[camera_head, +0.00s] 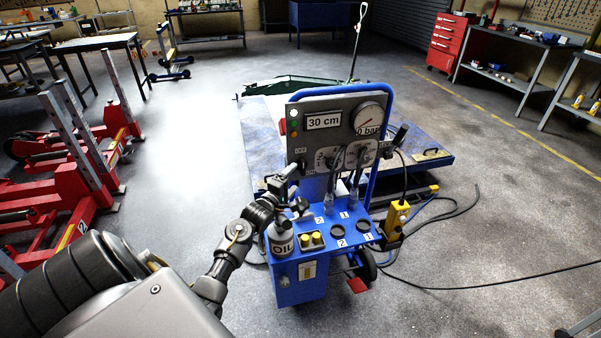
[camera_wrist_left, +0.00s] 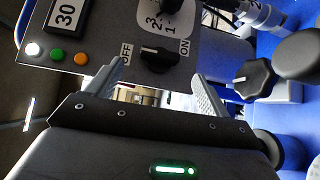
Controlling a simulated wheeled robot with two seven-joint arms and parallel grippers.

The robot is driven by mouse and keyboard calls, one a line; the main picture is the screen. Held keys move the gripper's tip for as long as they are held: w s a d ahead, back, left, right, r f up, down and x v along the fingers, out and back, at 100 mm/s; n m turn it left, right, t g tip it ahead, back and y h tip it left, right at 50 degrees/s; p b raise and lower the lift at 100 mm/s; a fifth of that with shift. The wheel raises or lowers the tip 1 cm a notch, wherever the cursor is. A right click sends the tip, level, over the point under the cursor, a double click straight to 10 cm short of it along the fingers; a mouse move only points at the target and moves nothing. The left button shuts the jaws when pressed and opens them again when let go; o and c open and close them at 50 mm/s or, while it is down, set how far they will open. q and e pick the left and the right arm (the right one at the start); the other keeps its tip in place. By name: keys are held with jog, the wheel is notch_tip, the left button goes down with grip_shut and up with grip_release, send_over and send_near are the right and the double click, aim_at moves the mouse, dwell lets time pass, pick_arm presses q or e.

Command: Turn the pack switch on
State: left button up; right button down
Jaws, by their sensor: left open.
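The pack switch (camera_wrist_left: 160,58) is a black rotary knob on the grey panel, between the labels OFF and ON. In the left wrist view its bar lies about level, with a white mark at its OFF-side end. My left gripper (camera_wrist_left: 158,88) is open, one finger to each side below the knob, with nothing between them. I cannot tell whether either finger touches the panel. In the head view my left gripper (camera_head: 290,178) is at the lower left of the grey panel (camera_head: 342,100), where the switch is small and mostly hidden. My right gripper is not in view.
Another black knob (camera_wrist_left: 255,80) is close to the right finger. Red jacks (camera_head: 75,180) stand at left.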

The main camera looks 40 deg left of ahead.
aim_at(301, 170)
pick_arm(q)
jog(key=w, duration=0.3)
jog(key=w+a, duration=0.1)
jog(key=w, duration=0.1)
jog(key=shift+w, duration=0.6)
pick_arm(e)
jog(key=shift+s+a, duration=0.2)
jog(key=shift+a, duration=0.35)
